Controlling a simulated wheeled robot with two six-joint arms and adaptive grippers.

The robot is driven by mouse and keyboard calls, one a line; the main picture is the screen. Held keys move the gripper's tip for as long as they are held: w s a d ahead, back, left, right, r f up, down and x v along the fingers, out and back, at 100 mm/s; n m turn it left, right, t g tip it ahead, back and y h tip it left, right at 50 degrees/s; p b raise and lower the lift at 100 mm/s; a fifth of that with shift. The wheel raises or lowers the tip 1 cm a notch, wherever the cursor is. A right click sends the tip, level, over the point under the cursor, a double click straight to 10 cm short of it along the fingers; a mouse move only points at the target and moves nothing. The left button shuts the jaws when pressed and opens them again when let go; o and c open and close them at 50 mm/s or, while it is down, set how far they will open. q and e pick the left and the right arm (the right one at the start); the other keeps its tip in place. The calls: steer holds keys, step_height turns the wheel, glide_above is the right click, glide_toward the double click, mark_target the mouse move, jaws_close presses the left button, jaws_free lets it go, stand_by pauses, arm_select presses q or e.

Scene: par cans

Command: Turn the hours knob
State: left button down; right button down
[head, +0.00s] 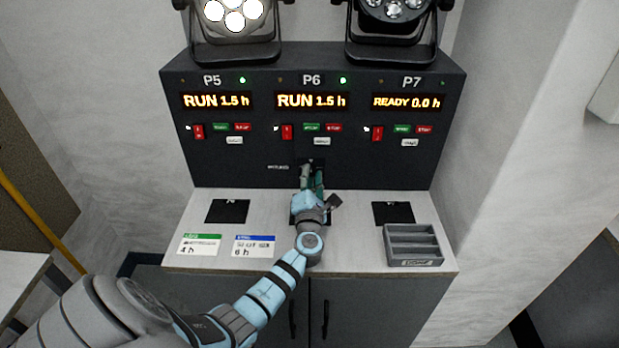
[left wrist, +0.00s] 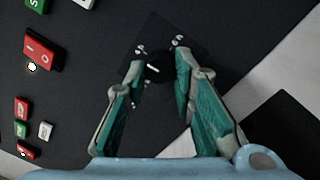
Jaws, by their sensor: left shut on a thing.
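The hours knob (left wrist: 155,69) is a small black dial with a white pointer line and white marks around it, low on the black panel (head: 245,165). My left gripper (head: 312,172) reaches the panel below the P6 column in the head view. In the left wrist view its two green fingers (left wrist: 160,68) stand on either side of the knob, shut on it. The gripper mostly hides the knob in the head view. The P5 display (head: 216,101) and P6 display (head: 311,100) read RUN 1.5 h; the P7 display (head: 406,102) reads READY 0.0 h. My right gripper is not in view.
Red, green and white buttons sit under each display. Two cards, green-topped (head: 200,245) marked 4 h and blue-topped (head: 254,246) marked 6 h, lie on the counter (head: 350,250). A grey tray (head: 412,232) stands at right. A lit par can (head: 234,15) and a dark one (head: 392,15) stand on top.

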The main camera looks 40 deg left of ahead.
arm_select(q)
steer(key=shift+f, duration=0.1)
steer(key=c, duration=1.3)
jaws_free()
steer(key=shift+c, duration=0.2)
steer(key=v, duration=1.2)
